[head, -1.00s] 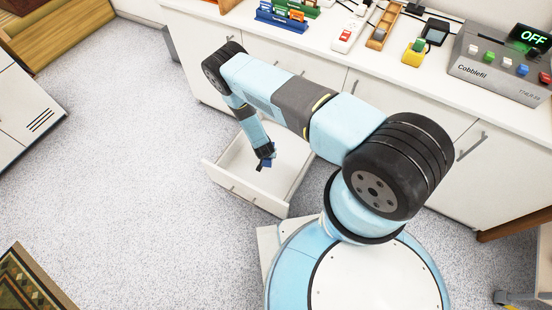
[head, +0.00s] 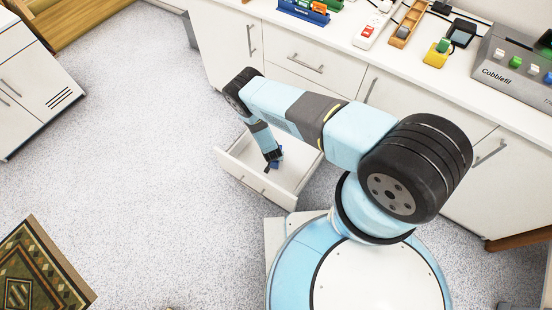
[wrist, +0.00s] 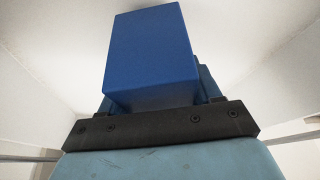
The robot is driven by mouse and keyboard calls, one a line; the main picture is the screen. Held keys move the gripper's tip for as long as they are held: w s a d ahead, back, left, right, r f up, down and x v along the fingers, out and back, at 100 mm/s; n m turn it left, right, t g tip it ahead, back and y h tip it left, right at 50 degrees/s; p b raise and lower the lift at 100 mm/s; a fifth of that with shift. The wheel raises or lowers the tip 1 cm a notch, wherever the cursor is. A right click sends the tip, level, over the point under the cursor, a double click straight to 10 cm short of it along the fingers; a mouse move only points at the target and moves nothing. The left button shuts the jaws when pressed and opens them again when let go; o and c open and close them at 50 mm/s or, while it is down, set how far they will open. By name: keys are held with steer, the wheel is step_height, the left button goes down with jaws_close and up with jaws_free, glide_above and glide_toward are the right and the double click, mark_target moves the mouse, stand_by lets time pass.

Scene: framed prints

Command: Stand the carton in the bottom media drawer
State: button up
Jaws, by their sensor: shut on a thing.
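The carton (wrist: 150,50) is a plain blue box. In the wrist view it stands out from the dark jaw bar of my gripper (wrist: 160,115), which is shut on it. In the head view my gripper (head: 273,163) points down inside the open bottom drawer (head: 240,182), with a little of the blue carton showing at its tip. The drawer is white and looks otherwise empty. Pale drawer walls surround the carton in the wrist view. I cannot tell whether the carton touches the drawer floor.
A white counter (head: 345,48) with card racks, a power strip and a grey console (head: 515,65) runs along the back. White cabinet doors lie below it. A patterned rug (head: 40,270) is at lower left. The speckled floor (head: 130,150) left of the drawer is clear.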

steer(key=shift+f, duration=1.05)
steer(key=o, duration=1.4)
steer(key=shift+c, duration=0.2)
steer(key=v, duration=1.2)
steer(key=shift+r, duration=0.1)
